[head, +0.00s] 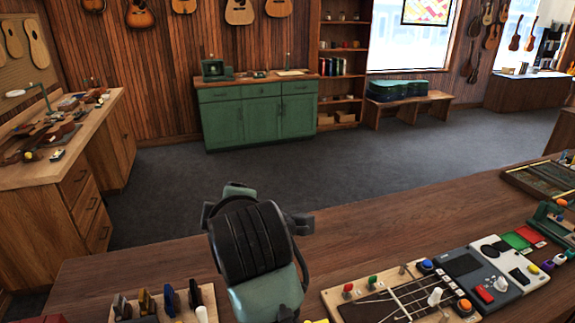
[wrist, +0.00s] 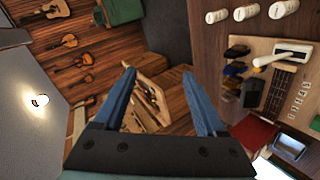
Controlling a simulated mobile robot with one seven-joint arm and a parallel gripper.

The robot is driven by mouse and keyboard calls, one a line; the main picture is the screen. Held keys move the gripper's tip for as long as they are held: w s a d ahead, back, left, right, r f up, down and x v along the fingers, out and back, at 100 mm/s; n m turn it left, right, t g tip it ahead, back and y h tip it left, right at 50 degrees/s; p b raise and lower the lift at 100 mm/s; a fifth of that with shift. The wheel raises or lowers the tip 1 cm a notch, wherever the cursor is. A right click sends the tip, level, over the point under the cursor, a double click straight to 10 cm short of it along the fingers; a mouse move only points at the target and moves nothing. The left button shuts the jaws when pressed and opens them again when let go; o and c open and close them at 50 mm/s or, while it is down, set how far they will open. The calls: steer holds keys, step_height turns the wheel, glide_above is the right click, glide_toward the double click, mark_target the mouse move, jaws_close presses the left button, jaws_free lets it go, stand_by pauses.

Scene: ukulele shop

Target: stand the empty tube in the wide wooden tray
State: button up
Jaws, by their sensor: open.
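My gripper (wrist: 158,76) is open, its two blue fingers spread and nothing held between them. It hangs above the floor and furniture in the wrist view; in the head view my arm hides its fingers. Several white, tube-like pieces stand along the top right of the wrist view, one of them a white tube (wrist: 245,12); I cannot tell which, if any, is the empty one. A light wooden tray or board (head: 207,294) with small tools shows at the bottom of the head view, partly cut off. I cannot tell whether it is the wide wooden tray.
The dark wooden counter (head: 130,270) is bare at its left and along its far edge. A board with strings and knobs (head: 400,297) and a grey device (head: 493,280) lie to the right. A workbench (head: 35,170) and a green cabinet (head: 260,118) stand beyond.

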steer(key=s+d+r+m+t, duration=0.1)
steer(key=s+r+m+t, duration=0.15)
steer(key=r, duration=0.55)
steer(key=s+r+m+t, duration=0.1)
steer(key=r+m+t, duration=0.3)
steer(key=r, duration=0.4)
steer(key=s+d+r+m+t+h, duration=0.2)
steer(key=s+d+r+m+t, duration=0.2)
steer(key=s+r, duration=0.3)
steer(key=s+d+r+m+t+h, duration=0.2)
steer(key=s+d+r+m+t, duration=0.2)
steer(key=s+r+m, duration=0.3)
step_height(320, 180, up, 3)
steer(key=shift+s+d+f+t, duration=0.1)
steer(key=shift+s+d+t, duration=0.25)
steer(key=shift+t, duration=0.4)
steer(key=shift+a+m, duration=0.1)
steer(key=shift+m, duration=0.15)
step_height(320, 180, down, 4)
steer(key=b, duration=0.3)
steer(key=shift+b, duration=0.4)
